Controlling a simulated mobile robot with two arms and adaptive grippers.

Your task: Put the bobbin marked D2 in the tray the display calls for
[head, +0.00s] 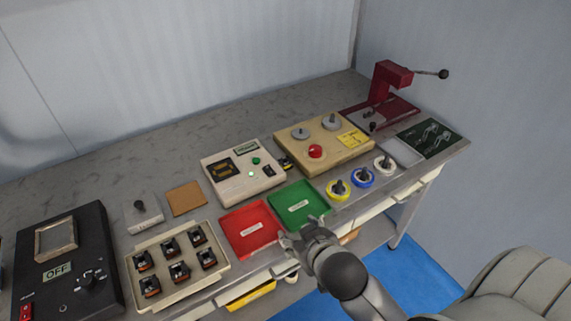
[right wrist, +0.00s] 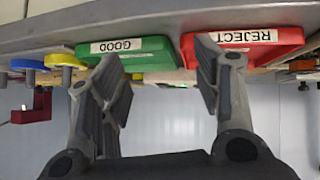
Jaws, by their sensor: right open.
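Several dark bobbins with orange bases stand in a beige holder (head: 178,268); their marks are too small to read, so I cannot tell which is D2. The red tray (head: 250,242) and green tray (head: 287,214) lie side by side and look empty in the head view. The right wrist view shows them upside down, labelled REJECT on the red tray (right wrist: 284,52) and GOOD on the green tray (right wrist: 150,55). The tester's display (head: 246,149) is too small to read. My right gripper (head: 304,236) is open and empty at the trays' front edge. My left gripper is out of view.
The tester (head: 240,185) stands behind the trays. A wooden box with a red button (head: 315,151) and a red winder (head: 390,80) stand further right. Yellow, blue and white spools (head: 362,178) line the front edge. A black OFF unit (head: 75,235) stands left.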

